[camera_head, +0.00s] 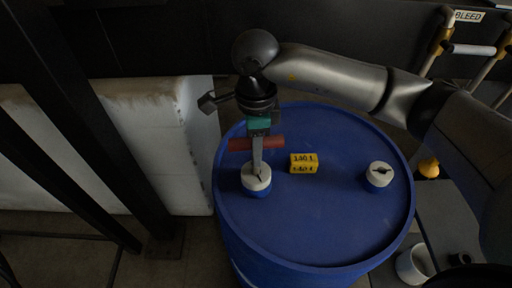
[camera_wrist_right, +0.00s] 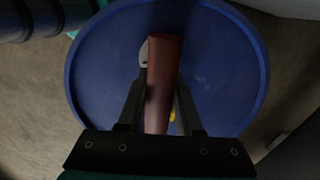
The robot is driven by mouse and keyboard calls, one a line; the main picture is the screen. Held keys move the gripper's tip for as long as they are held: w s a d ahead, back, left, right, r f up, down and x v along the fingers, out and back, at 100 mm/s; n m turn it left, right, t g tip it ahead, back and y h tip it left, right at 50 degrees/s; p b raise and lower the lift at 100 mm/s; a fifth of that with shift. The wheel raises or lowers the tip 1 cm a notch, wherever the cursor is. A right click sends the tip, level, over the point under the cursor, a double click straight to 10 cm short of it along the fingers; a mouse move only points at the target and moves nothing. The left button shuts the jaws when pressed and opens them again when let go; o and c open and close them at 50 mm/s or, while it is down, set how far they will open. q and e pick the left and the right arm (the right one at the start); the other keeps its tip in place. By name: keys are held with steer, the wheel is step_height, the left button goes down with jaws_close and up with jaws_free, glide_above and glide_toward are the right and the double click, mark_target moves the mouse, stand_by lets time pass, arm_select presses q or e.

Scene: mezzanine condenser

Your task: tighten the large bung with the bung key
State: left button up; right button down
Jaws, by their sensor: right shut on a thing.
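My right gripper (camera_head: 258,138) is shut on the red crossbar handle (camera_head: 271,143) of the bung key, above the blue drum. The key's grey metal shank (camera_head: 257,160) points down, and its tip overlaps the slot of the left white bung (camera_head: 249,184). This bung looks like the larger one. I cannot tell whether the tip sits in the slot. In the right wrist view the red handle (camera_wrist_right: 164,75) lies lengthwise between the two fingers, hiding most of the bung (camera_wrist_right: 143,54). My left gripper is out of view.
The blue drum's lid (camera_head: 320,220) also carries a smaller white bung (camera_head: 379,168) at right and a yellow label block (camera_head: 303,163) between the bungs. A dark post (camera_head: 75,125) and a white tank (camera_head: 150,150) stand left. A grey stand with a cup (camera_head: 412,266) is at lower right.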

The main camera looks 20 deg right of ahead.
steer(key=m, duration=0.4)
steer(key=shift+m, duration=0.3)
steer(key=m, duration=0.3)
steer(key=shift+m, duration=0.4)
steer(key=shift+r+p, duration=1.75)
steer(key=shift+r, duration=0.75)
